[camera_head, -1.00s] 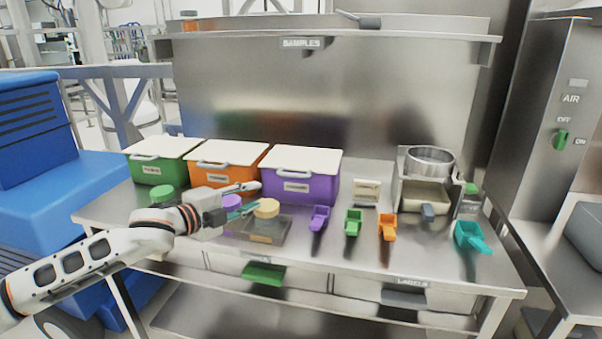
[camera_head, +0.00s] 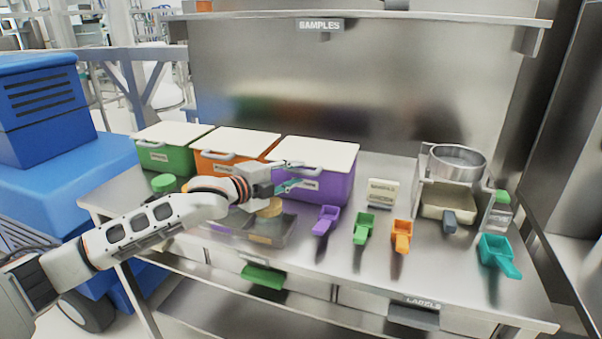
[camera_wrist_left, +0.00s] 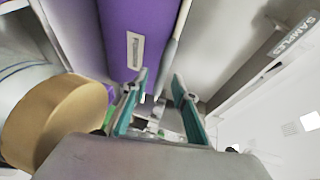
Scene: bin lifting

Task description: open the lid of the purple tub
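The purple tub (camera_head: 335,189) stands at the right end of the row of tubs. Its white lid (camera_head: 315,151) lies flat and closed on top. My left gripper (camera_head: 297,174) is in front of the tub's upper front and partly hides its handle. The teal-padded fingers are apart with nothing gripped. In the left wrist view the fingers (camera_wrist_left: 160,92) point at the purple tub (camera_wrist_left: 118,35). A grey handle bar (camera_wrist_left: 176,48) lies just beyond the fingertips, roughly in line with the gap; contact is not clear. My right gripper is in neither view.
An orange tub (camera_head: 205,166) and a green tub (camera_head: 160,157) stand left. A tan-capped jar (camera_wrist_left: 62,120) is close beside my gripper. Purple (camera_head: 325,220), green (camera_head: 364,227) and orange (camera_head: 401,236) scoops lie right. A shelf (camera_head: 400,16) runs above.

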